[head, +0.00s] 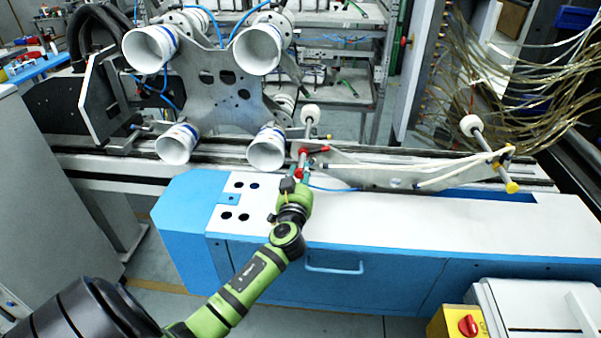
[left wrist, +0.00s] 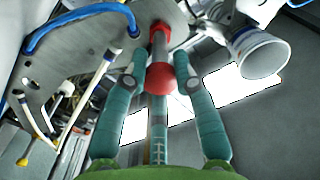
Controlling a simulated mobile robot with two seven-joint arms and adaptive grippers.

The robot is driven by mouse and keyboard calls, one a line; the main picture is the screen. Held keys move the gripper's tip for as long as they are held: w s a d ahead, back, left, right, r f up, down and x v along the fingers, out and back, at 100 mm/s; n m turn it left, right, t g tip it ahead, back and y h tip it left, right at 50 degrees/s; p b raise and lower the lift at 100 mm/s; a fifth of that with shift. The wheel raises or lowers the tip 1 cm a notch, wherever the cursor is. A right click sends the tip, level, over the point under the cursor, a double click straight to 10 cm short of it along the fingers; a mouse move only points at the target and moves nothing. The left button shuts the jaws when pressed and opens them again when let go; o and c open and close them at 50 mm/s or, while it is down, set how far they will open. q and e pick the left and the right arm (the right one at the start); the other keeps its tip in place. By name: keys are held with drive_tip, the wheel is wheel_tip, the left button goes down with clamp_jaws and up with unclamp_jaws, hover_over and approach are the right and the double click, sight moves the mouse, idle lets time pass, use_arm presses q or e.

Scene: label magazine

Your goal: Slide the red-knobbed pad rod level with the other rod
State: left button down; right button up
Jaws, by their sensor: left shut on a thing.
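The red-knobbed pad rod has a white pad (head: 310,114) at its upper end and passes through a grey plate (head: 375,172). Its red knob (left wrist: 160,80) shows between the teal fingers in the left wrist view, with a red collar (left wrist: 160,32) farther along the rod. My left gripper (head: 301,164) is shut on the knob; its fingers partly hide the knob in the head view. The other rod (head: 489,155), at the plate's right end, is tilted, with a white pad (head: 470,124) and a yellow knob (head: 512,187). My right gripper is not in view.
A metal frame with several white cups (head: 265,49) stands close behind my left gripper. A blue and white cabinet (head: 400,226) lies below it. Thin hoses (head: 525,85) hang at the right. A yellow box with a red switch (head: 467,325) stands front right.

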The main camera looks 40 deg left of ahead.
use_arm(q)
drive_tip(key=c, duration=1)
unclamp_jaws()
drive_tip(key=v, duration=1.2)
